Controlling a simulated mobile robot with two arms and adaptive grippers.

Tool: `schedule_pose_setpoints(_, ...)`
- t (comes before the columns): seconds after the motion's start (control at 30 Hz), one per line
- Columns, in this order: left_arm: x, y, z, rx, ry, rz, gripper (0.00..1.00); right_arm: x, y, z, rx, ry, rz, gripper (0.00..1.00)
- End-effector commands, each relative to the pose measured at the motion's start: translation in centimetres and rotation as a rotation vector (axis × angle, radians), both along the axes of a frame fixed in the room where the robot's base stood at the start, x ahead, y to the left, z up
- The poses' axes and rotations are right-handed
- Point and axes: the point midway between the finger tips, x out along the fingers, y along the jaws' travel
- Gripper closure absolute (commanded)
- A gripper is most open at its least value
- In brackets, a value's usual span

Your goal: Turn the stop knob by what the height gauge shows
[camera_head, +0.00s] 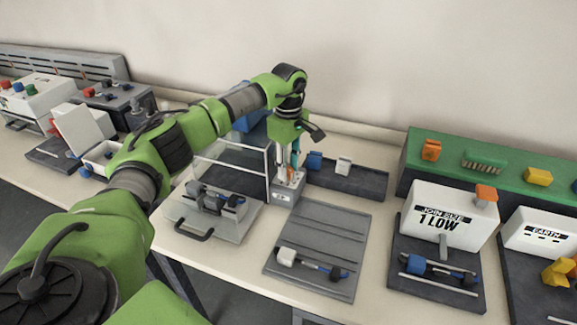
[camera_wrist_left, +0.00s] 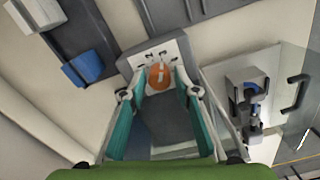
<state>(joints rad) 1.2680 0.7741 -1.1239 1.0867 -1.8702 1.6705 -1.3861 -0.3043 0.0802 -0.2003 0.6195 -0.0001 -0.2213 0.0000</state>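A round orange knob (camera_wrist_left: 160,77) with a pale pointer mark sits on the white marked face of a small grey block (camera_wrist_left: 128,66). The block also shows in the head view (camera_head: 283,196); the knob there is hidden by my gripper. I take it as the stop knob. My left gripper (camera_head: 288,168) points down over the block. In the left wrist view its teal fingers (camera_wrist_left: 160,94) are spread, one on each side of the knob, with gaps between. A white box (camera_head: 441,217) with a label ending "1 LOW" and an orange top piece stands right; it may be the height gauge. My right gripper is not in view.
A flat grey plate (camera_head: 318,250) with a tool on it lies in front of the block. A handled plate (camera_head: 211,212) with a clamp-like device is at left. A grey tray (camera_head: 346,180) with blue and white blocks is close behind. A wall bounds the back.

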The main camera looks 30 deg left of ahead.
Motion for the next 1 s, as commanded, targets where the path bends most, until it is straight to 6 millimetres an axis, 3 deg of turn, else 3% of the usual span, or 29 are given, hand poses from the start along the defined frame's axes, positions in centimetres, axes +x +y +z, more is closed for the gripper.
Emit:
schedule_pose_setpoints(0.03, 0.0, 0.0, 0.0, 0.0, 0.0, 0.0, 0.88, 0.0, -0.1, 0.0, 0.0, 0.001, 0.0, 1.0)
schedule_pose_setpoints(0.1, 0.0, 0.0, 0.0, 0.0, 0.0, 0.0, 1.0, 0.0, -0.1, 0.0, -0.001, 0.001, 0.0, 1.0)
schedule_pose_setpoints(0.53, 0.0, 0.0, 0.1, -0.001, 0.0, 0.07, 1.0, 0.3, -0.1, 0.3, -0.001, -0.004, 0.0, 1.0)
schedule_pose_setpoints(1.0, 0.1, 0.0, 0.1, 0.0, 0.001, 0.421, 1.0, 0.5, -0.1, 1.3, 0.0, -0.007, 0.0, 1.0)
